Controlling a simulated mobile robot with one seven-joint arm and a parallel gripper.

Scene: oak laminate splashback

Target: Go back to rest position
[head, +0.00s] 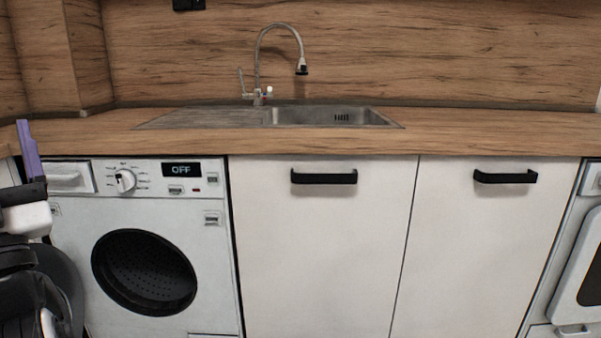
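My arm shows at the left edge of the head view, in front of the washing machine (205,270). Its end, my gripper (28,148), points upward as a narrow purple piece at about counter height. Only one finger-like shape can be made out, seen from the side, so I cannot tell whether it is open or shut. I see nothing held at its tip. The rest of the arm is partly cut off by the picture's edge.
A wooden counter (480,132) runs across, with a steel sink (330,116) and a tall tap (258,60). Below are two closed white cabinet doors (320,240) with black handles. A white appliance (570,270) stands at the right edge. The counter's right part is clear.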

